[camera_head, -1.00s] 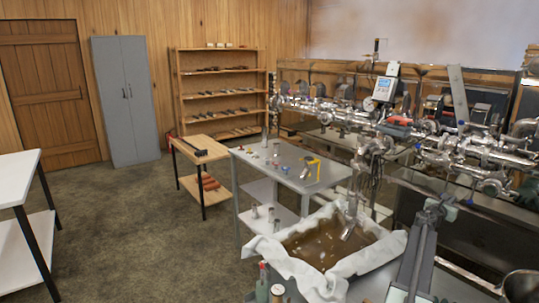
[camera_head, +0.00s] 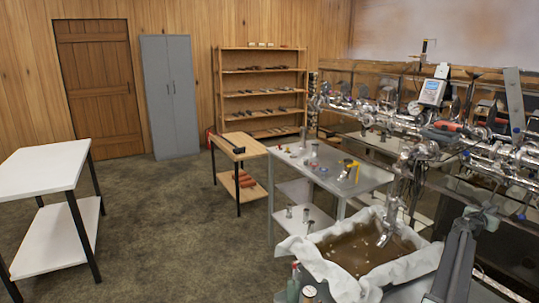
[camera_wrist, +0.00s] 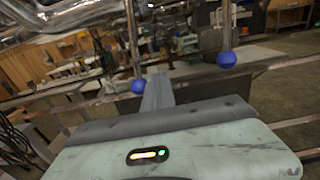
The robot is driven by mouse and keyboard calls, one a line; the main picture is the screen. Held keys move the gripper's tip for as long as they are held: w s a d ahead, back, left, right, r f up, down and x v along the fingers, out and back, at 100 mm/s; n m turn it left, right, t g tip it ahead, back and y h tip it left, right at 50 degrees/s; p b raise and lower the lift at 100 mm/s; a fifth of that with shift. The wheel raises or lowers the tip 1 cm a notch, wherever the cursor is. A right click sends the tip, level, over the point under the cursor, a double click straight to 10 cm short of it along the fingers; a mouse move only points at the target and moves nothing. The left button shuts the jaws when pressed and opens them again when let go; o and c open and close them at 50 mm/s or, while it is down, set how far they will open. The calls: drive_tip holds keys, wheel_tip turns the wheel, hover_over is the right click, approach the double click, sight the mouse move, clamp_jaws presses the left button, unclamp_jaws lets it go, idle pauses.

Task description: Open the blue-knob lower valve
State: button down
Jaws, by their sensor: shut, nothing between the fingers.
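Two blue ball knobs on thin metal rods show in the wrist view, one left of centre (camera_wrist: 138,87) and one further right and higher (camera_wrist: 227,60). I cannot tell which one belongs to the lower valve. My gripper (camera_wrist: 157,90) is shut and empty, pointing forward. The left knob appears just beside its tip in the picture, but contact cannot be made out. In the head view my arm rises at the lower right, and the shiny pipework with its valves (camera_head: 430,152) runs behind and above it.
A cloth-lined pan of brown liquid (camera_head: 290,248) stands left of my arm. A grey table with small items (camera_head: 345,182) is behind it. A white table (camera_head: 35,168) stands at far left, with open floor (camera_head: 180,225) between.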

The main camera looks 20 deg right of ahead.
drive_tip(key=shift+w, duration=0.15)
drive_tip(key=shift+w+r, duration=0.1)
drive_tip(key=shift+w, duration=1)
drive_tip(key=shift+w+a+r+p, duration=0.1)
drive_tip(key=shift+w+r+p, duration=0.1)
drive_tip(key=shift+w, duration=0.4)
drive_tip(key=shift+w+a+r+p, duration=0.1)
drive_tip(key=shift+w+p, duration=0.1)
drive_tip(key=shift+w, duration=0.4)
drive_tip(key=shift+w+r+p, duration=0.35)
drive_tip(key=shift+w, duration=0.25)
drive_tip(key=shift+w+r+p, duration=0.3)
drive_tip(key=shift+w, duration=0.3)
drive_tip(key=shift+r, duration=0.1)
